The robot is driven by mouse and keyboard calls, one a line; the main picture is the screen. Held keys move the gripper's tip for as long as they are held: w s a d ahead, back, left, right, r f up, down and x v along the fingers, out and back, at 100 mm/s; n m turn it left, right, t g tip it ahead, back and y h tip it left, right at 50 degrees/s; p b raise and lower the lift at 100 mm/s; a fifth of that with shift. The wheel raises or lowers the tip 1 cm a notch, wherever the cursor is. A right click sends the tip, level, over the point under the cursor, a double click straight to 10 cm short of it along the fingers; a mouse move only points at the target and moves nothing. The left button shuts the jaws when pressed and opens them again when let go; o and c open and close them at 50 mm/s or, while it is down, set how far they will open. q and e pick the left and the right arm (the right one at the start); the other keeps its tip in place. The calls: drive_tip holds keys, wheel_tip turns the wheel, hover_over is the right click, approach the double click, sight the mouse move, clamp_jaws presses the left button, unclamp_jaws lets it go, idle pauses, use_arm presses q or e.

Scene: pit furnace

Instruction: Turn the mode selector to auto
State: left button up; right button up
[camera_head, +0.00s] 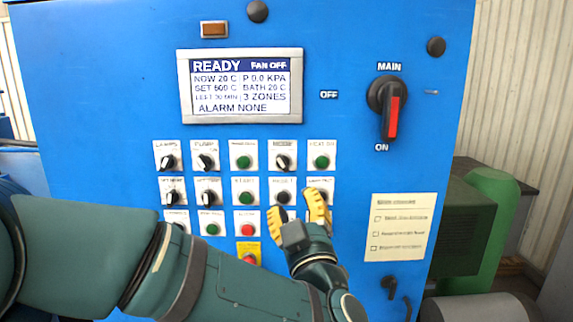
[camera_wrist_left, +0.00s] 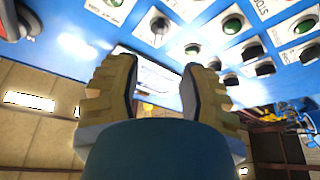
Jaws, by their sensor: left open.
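The blue control panel (camera_head: 360,30) carries rows of small knobs and buttons on white plates. My right gripper is not in view.
A lit display (camera_head: 240,86) reads READY and FAN OFF. A large main switch (camera_head: 388,108) with a red handle is at the upper right. A red button on a yellow plate (camera_head: 247,246) is just left of my gripper. A paper checklist (camera_head: 402,226) is to its right.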

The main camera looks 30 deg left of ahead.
sight(284, 167)
use_arm(q)
drive_tip(key=p+x, duration=0.2)
drive_tip(key=x, duration=0.9)
drive_tip(key=shift+w+a+r, duration=0.1)
drive_tip(key=shift+w, duration=0.1)
clamp_jaws()
